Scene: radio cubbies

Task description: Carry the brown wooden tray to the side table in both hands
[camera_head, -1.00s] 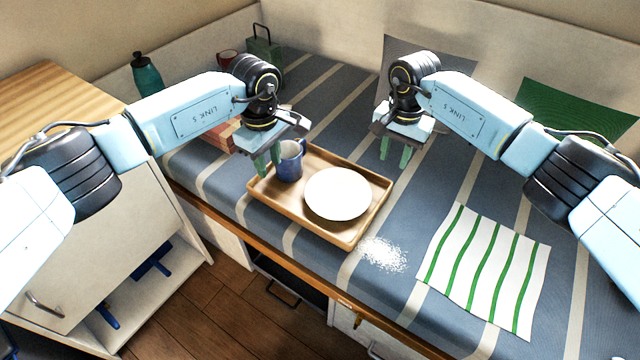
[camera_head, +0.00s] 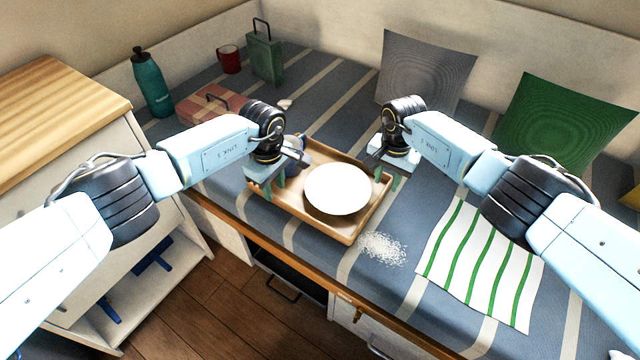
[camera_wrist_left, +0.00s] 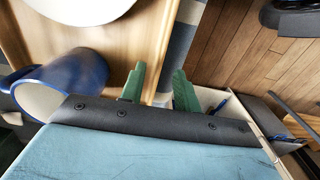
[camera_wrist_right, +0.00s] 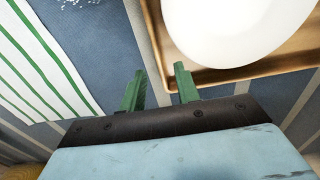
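The brown wooden tray (camera_head: 330,232) lies flat on the striped bench cushion. I cannot tell the fingers' exact height. A wood-topped white cabinet (camera_head: 60,105) stands at the left.
White grains (camera_head: 382,248) and a green-striped cloth (camera_head: 482,265) lie right of the tray. A teal bottle (camera_head: 151,85), pink case (camera_head: 205,103), red mug (camera_head: 229,60) and green box (camera_head: 266,62) stand behind. Grey (camera_head: 425,75) and green (camera_head: 565,120) cushions lean against the back.

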